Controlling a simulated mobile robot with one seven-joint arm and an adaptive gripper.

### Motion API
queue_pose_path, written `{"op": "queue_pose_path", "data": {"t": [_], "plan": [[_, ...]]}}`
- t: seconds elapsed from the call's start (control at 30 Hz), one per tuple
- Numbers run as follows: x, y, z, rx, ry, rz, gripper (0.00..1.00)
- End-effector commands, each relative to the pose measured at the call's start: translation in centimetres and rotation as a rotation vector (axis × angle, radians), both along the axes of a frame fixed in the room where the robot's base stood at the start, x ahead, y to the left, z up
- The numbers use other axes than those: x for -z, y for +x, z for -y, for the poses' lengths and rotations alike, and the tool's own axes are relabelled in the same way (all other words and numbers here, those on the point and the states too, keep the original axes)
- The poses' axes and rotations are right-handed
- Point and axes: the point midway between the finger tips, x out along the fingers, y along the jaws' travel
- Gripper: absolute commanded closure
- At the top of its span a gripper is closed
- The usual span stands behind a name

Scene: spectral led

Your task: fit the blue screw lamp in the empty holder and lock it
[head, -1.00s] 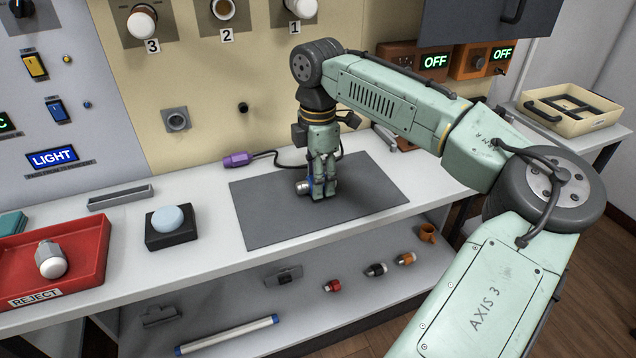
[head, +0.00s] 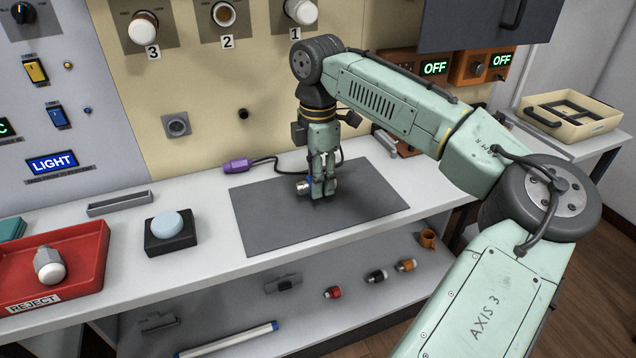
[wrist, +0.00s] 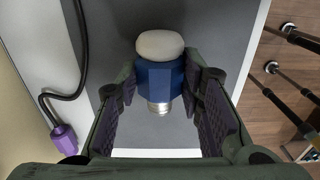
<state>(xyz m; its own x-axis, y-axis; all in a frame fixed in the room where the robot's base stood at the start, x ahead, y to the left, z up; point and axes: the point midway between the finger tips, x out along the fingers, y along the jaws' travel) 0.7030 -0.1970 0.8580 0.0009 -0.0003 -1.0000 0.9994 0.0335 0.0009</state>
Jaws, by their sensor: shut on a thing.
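The blue screw lamp has a white dome, a blue collar and a metal screw base. In the wrist view the lamp (wrist: 160,78) lies between the two fingers, which touch the sides of its collar. My gripper (wrist: 158,95) is shut on it. In the head view my gripper (head: 321,190) points down low over the grey mat, and the lamp's metal base (head: 303,188) sticks out to the left. The fingers hide part of the lamp; whether it touches the mat is unclear. The empty holder (head: 224,14) is above label 2 on the wall panel.
White lamps sit in holder 3 (head: 143,27) and holder 1 (head: 301,11). A red reject tray (head: 88,262) holds another lamp. A pale blue dome on a black base (head: 171,242) and a purple plug (head: 237,165) with its cable flank the grey mat (head: 262,227).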

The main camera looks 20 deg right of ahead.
Motion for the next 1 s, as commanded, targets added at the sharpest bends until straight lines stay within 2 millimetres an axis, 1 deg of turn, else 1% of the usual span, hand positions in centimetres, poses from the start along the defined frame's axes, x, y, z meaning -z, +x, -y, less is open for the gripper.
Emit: {"op": "queue_pose_path", "data": {"t": [0.13, 0.27, 0.6, 0.7, 0.83, 1.0], "plan": [[-2.0, 0.1, -0.1, -0.001, 0.003, 0.002, 0.94], [-1.9, -1.6, -2.4, -0.006, 0.002, 0.0, 0.94], [-2.8, -6.5, -9.5, -0.008, 0.0, 0.001, 0.94], [-3.0, -7.6, -11.1, -0.005, -0.001, 0.0, 0.94], [-3.3, -8.5, -12.5, -0.003, 0.001, 0.0, 0.94], [-3.4, -9.0, -13.2, -0.001, 0.0, -0.001, 0.94]]}}
